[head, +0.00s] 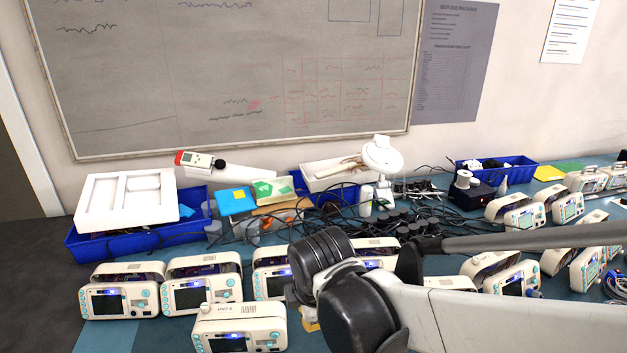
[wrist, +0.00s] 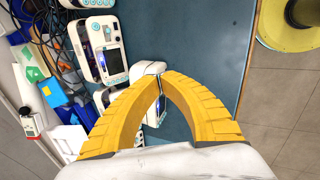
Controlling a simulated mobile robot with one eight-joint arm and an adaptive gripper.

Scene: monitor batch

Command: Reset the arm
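My gripper (wrist: 160,77) has two yellow ribbed fingers that arch together in the wrist view, with their tips meeting or nearly so. I see nothing held between the tips. A white monitor (wrist: 151,69) lies beyond the fingertips and is partly covered by the fingers, so its distance from them is hard to judge. In the head view my dark-jointed, white arm reaches in from the right, low over the table. It hides nearly all of the gripper there; only a small yellow patch shows below the joint.
White monitors stand on the blue table, including a front one (head: 240,329), a left one (head: 121,290) and several at right. Blue bins (head: 140,238) with white foam, tangled black cables and a white fan-like device (head: 382,156) line the back. A yellow round object (wrist: 285,25) stands off the table edge.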

